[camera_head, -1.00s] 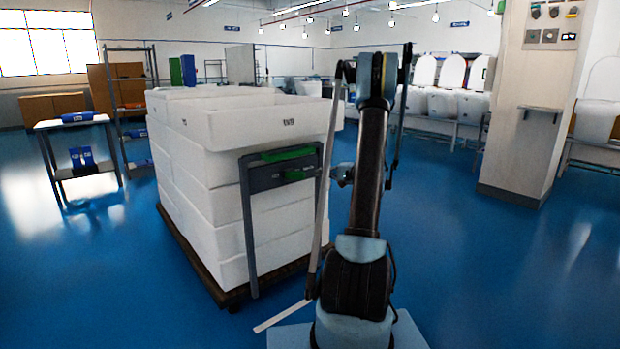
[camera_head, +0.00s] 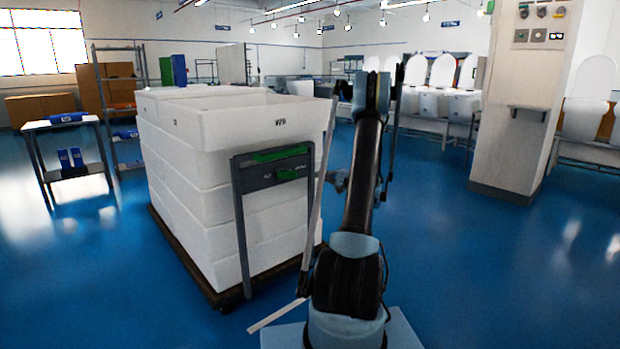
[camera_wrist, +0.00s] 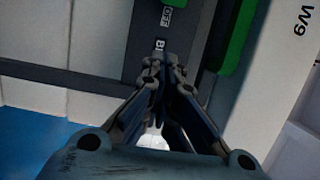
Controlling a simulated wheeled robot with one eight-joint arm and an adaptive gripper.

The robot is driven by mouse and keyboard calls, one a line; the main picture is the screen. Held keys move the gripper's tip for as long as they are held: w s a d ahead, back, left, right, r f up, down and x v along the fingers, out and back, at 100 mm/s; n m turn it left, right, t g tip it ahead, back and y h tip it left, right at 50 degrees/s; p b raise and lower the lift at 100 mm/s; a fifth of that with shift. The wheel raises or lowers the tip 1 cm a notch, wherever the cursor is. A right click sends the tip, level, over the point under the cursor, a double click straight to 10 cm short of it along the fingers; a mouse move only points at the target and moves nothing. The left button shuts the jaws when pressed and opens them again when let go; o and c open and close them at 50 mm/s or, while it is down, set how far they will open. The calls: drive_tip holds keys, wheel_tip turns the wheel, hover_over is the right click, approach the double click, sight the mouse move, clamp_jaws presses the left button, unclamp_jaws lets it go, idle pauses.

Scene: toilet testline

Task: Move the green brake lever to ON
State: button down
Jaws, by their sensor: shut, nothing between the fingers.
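The green brake lever (camera_head: 289,175) is on the dark panel of a grey frame at the end of a cart of white tubs. A second green bar (camera_head: 281,154) runs along the frame's top. In the wrist view, green parts (camera_wrist: 238,38) show right of my gripper (camera_wrist: 164,68). An "OFF" label (camera_wrist: 167,16) and a partly hidden label starting with "B" (camera_wrist: 160,43) are just beyond the fingertips. My gripper is shut and empty, close in front of the panel; I cannot tell whether it touches. In the head view it is small, right of the frame.
The stacked white tubs (camera_head: 232,113), marked W9, stand on a dark pallet base (camera_head: 240,293). A pillar with a control box (camera_head: 525,100) stands at right. A small table (camera_head: 64,125) is at left. Blue floor (camera_head: 450,250) is open at right.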

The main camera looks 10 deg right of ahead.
sight(287, 175)
drive_tip(key=x, duration=0.9)
drive_tip(key=shift+w+a, duration=0.25)
drive_tip(key=shift+a, duration=0.05)
drive_tip(key=s, duration=0.2)
drive_tip(key=s+a, duration=0.1)
drive_tip(key=shift+s+a, duration=0.2)
drive_tip(key=shift+s, duration=0.2)
drive_tip(key=shift+d, duration=0.1)
